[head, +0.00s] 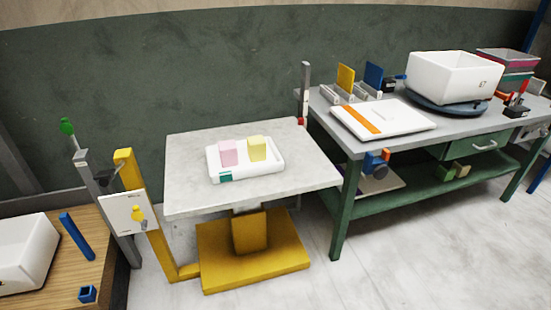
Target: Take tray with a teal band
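A white tray (270,171) with a small teal patch (225,177) at its front left corner lies on the pale top of the yellow-based table. A pink block (229,152) and a yellow block (257,148) stand in it. At the far right of the green bench is a stack of bins (508,57); the upper one shows a pink band and a teal-green part (514,81) shows below it, partly hidden. Neither of my grippers is in view.
The yellow-based table (300,185) has bare top around the tray. The green bench (462,124) holds a white board with an orange band (384,119) and a white bin (455,76) on a round base. A yellow post (140,200) stands left of the table.

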